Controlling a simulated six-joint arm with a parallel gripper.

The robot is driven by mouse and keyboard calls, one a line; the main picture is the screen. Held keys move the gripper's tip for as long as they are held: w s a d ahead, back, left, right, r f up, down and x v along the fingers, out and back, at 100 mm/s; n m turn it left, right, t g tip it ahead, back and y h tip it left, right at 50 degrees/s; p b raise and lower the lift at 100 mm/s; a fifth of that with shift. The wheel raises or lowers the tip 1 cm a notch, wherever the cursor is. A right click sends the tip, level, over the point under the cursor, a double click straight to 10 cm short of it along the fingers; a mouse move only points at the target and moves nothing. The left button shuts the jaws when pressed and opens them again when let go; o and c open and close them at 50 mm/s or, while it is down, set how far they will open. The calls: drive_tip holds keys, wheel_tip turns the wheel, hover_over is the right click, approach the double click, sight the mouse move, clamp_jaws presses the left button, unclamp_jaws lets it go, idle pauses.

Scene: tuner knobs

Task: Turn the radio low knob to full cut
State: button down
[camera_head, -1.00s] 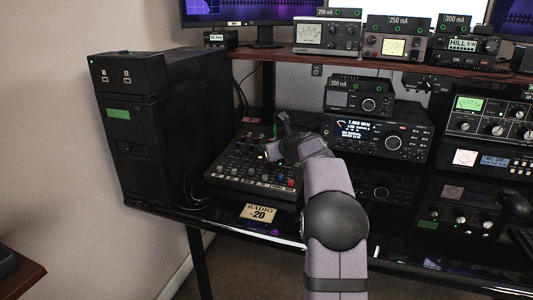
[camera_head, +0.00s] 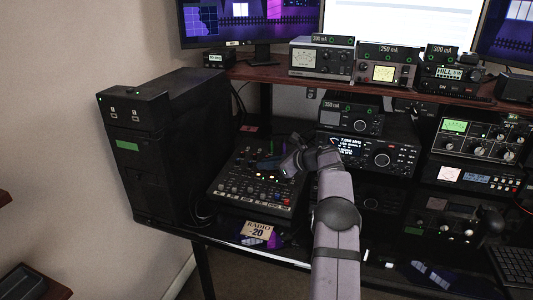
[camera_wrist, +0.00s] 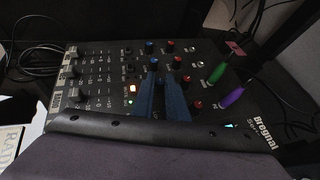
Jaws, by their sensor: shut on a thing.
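A black mixer (camera_head: 238,190) with rows of small knobs and faders lies on the desk beside the black tower. A card reading "RADIO -20" (camera_head: 257,230) lies in front of it. My gripper (camera_head: 268,164) reaches over the mixer from the right. In the wrist view, its two blue fingers (camera_wrist: 161,66) point down at the knob rows, closed on a small knob that they mostly hide. I cannot read its label or pointer.
A green plug (camera_wrist: 217,73) and a purple plug (camera_wrist: 233,97) stand at the mixer's right side. The black tower (camera_head: 155,150) is close on the left. Radio units (camera_head: 365,150) stand on the right. A shelf (camera_head: 300,82) with meters runs above.

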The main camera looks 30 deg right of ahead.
drive_tip(key=shift+w+d+r+p, duration=0.15)
drive_tip(key=shift+w+r+p, duration=0.05)
drive_tip(key=shift+r+p, duration=0.5)
drive_tip(key=shift+f+n, duration=0.3)
drive_tip(key=shift+f, duration=0.05)
drive_tip(key=shift+w+d+r, duration=0.1)
drive_tip(key=shift+r, duration=0.05)
drive_tip(key=c, duration=1.9)
unclamp_jaws()
drive_tip(key=shift+c, duration=0.2)
drive_tip(key=shift+o, duration=0.7)
drive_tip(key=shift+f, duration=0.25)
drive_tip(key=shift+f, duration=0.15)
